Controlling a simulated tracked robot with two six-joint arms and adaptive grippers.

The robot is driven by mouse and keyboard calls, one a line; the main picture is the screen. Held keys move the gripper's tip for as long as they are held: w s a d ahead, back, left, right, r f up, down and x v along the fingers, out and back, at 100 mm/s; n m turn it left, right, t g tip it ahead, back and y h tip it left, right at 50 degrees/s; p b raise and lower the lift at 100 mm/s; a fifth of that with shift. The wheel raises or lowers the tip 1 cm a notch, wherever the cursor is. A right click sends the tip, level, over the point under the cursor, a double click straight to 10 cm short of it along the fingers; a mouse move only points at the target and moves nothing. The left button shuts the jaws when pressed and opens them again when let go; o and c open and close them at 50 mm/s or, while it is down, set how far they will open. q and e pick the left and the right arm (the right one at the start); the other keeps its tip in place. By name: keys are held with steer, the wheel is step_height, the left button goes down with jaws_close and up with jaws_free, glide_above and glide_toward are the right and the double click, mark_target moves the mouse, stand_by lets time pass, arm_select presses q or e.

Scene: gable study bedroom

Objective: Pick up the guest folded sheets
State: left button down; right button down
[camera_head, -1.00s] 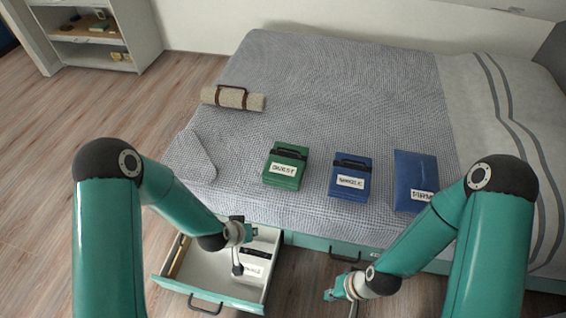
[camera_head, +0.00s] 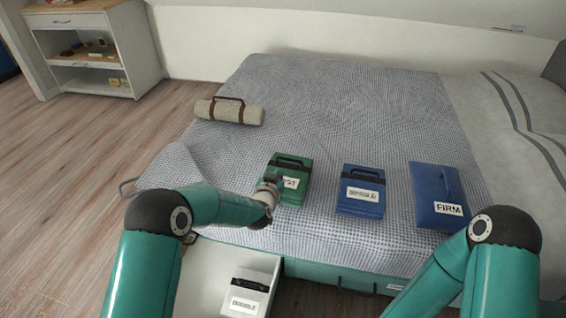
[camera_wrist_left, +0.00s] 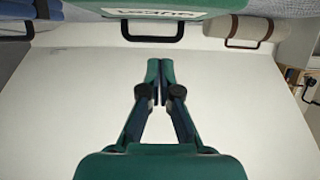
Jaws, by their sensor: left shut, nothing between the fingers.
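The guest folded sheets (camera_head: 291,168) are a green bundle with a black handle and a white label, lying on the bed. The label is partly covered, and only its last letters show. My left gripper (camera_head: 272,183) is shut and empty, in front of the left part of the bundle. I cannot tell whether it touches it. In the left wrist view, which looks upside down, the shut fingertips (camera_wrist_left: 153,66) point toward the green bundle (camera_wrist_left: 165,7) and its black handle. My right gripper is out of view; only part of that arm shows.
A blue bundle (camera_head: 361,198) and a blue pack marked FIRM (camera_head: 435,186) lie to the right on the bed. A rolled beige mat (camera_head: 229,111) lies at the back left. The open drawer (camera_head: 205,282) below holds a white bundle (camera_head: 247,296).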

arm_select(q)
glide_above(285, 171)
steer(key=shift+w+b, duration=0.2)
steer(key=shift+b, duration=0.15)
steer(key=shift+f+b, duration=0.65)
steer(key=shift+f, duration=0.2)
steer(key=shift+s, duration=0.1)
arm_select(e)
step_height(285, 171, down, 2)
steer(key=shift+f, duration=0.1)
